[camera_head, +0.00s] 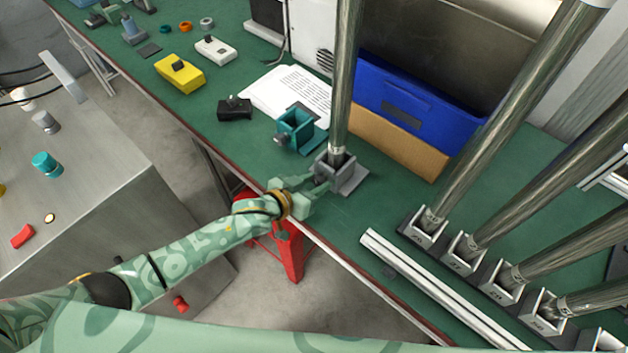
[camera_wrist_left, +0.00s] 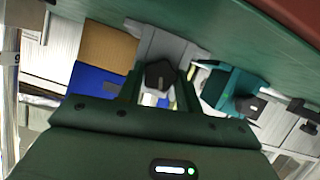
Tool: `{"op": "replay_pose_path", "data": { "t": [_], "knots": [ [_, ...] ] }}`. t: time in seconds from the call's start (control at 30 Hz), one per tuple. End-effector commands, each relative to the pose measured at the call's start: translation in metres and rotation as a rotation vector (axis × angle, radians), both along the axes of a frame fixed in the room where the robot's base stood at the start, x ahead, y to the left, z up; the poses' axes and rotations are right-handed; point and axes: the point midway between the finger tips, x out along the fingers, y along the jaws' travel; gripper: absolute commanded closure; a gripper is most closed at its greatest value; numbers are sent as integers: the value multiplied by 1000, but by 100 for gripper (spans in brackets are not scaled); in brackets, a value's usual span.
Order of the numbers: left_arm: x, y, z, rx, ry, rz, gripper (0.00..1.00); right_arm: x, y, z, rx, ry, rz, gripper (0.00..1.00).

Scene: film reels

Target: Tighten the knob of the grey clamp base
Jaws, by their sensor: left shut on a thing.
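The grey clamp base (camera_head: 353,180) stands on the green bench top, with a tall metal post (camera_head: 343,80) upright in it. My left gripper (camera_head: 318,187) reaches to the near left side of this base. In the left wrist view the grey clamp base (camera_wrist_left: 170,45) has a dark knob (camera_wrist_left: 160,75) facing me. The fingers of my left gripper (camera_wrist_left: 158,92) lie on both sides of the knob and are shut on it. In the head view the knob is hidden by the gripper. My right gripper is not in view.
A teal clamp base (camera_head: 296,128) stands empty close beside the grey one. A blue bin (camera_head: 415,97) and a cardboard box (camera_head: 400,145) are behind. Several more posts in small bases stand to the right, behind a metal rail (camera_head: 430,290). A red stool (camera_head: 289,255) is below the bench edge.

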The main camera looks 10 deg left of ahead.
Motion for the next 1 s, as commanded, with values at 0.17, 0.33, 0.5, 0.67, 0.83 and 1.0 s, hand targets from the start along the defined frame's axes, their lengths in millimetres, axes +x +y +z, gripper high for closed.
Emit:
{"op": "replay_pose_path", "data": {
  "t": [0.17,0.33,0.5,0.67,0.83,1.0],
  "knots": [
    [0,0,0,11,-8,1,88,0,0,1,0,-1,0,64],
    [0,0,-1,11,-8,1,88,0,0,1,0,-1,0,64],
    [0,0,-1,10,-7,0,51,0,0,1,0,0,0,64],
    [0,0,0,10,-7,0,43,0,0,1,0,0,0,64],
    [0,0,0,10,-7,0,43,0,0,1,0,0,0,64],
    [-3,2,2,10,-7,0,43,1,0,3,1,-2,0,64]
  ]
}}
